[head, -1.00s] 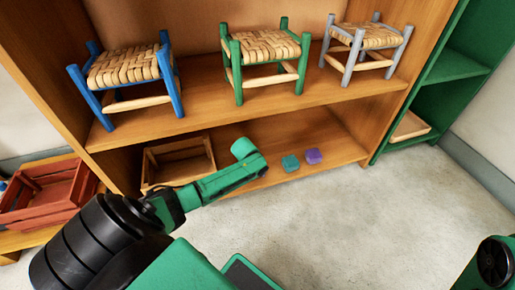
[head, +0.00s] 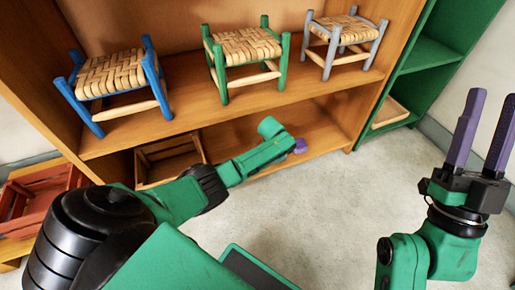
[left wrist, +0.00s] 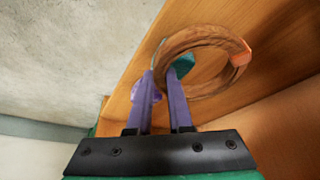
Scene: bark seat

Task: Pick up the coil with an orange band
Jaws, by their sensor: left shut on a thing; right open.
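The coil (left wrist: 184,40) is a brown ring with an orange band (left wrist: 241,54) on its right side in the left wrist view. My left gripper (left wrist: 159,76) has its purple fingers shut on the left part of the ring, with the band away from the fingers. In the head view my left arm reaches to the lower shelf, and its own links hide the gripper and the coil. My right gripper (head: 491,97) is open and empty at the right, fingers pointing up.
A purple block (head: 300,146) lies on the lower shelf (head: 325,143); a teal block (left wrist: 183,66) shows behind the coil. A wooden crate (head: 140,166) stands left of my arm. Blue, green and grey stools (head: 112,79) (head: 247,47) (head: 343,38) stand on the shelf above. Floor is clear at right.

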